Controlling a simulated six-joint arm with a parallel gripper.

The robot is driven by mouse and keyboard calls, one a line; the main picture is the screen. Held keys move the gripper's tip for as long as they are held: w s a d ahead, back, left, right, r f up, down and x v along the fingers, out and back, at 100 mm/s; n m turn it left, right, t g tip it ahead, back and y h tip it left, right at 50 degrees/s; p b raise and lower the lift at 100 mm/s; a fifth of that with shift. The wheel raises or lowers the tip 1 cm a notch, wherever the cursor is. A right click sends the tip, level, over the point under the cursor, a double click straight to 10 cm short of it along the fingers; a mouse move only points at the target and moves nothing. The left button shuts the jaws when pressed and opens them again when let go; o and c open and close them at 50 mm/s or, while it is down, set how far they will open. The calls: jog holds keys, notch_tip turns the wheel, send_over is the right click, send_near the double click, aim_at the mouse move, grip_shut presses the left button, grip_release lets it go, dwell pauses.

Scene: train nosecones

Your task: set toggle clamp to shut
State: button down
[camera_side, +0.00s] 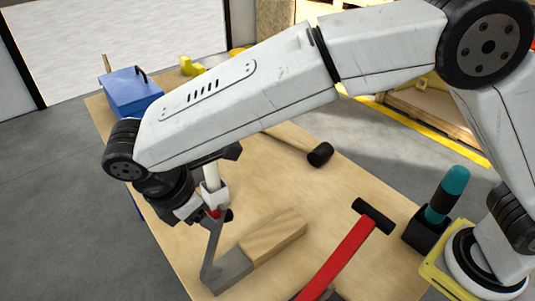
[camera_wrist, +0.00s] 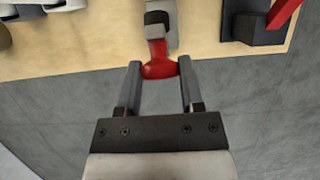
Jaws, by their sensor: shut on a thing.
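The toggle clamp (camera_side: 212,248) stands near the front edge of the wooden table. Its grey lever rises steeply from a grey base (camera_side: 232,270) beside a pale wooden block (camera_side: 275,236). The lever's red handle end (camera_wrist: 159,68) lies between my fingers in the wrist view, and only a bit of red shows in the side view. My gripper (camera_wrist: 159,66) is shut on this handle. In the side view my gripper (camera_side: 213,208) is at the lever's top, above the table. My wrist partly hides the contact there.
A red-handled hammer (camera_side: 339,257) lies to the right of the block. A black-headed mallet (camera_side: 319,154) lies behind it. A teal-handled tool (camera_side: 447,194) stands in a black holder (camera_side: 425,231). A blue toolbox (camera_side: 131,92) sits at the far left corner.

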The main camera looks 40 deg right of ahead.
aim_at(220, 207)
jog(key=shift+d+y, duration=0.9)
jog(key=shift+d, duration=0.65)
jog(key=d+f+y, duration=0.2)
jog(key=d+f, duration=0.1)
jog(key=d, duration=0.1)
jog(key=d+f+y, duration=0.2)
jog(key=d+f, duration=0.2)
jog(key=d, duration=0.1)
jog(key=d+f+y, duration=0.1)
jog(key=d+f, duration=0.3)
jog(key=d, duration=0.1)
jog(key=shift+d+f+y, duration=0.1)
jog(key=shift+y, duration=0.3)
jog(key=shift+d+f, duration=0.35)
jog(key=shift+f, duration=0.5)
jog(key=shift+s, duration=0.1)
jog(key=shift+c, duration=1.2)
grip_release()
jog(key=shift+r, duration=0.2)
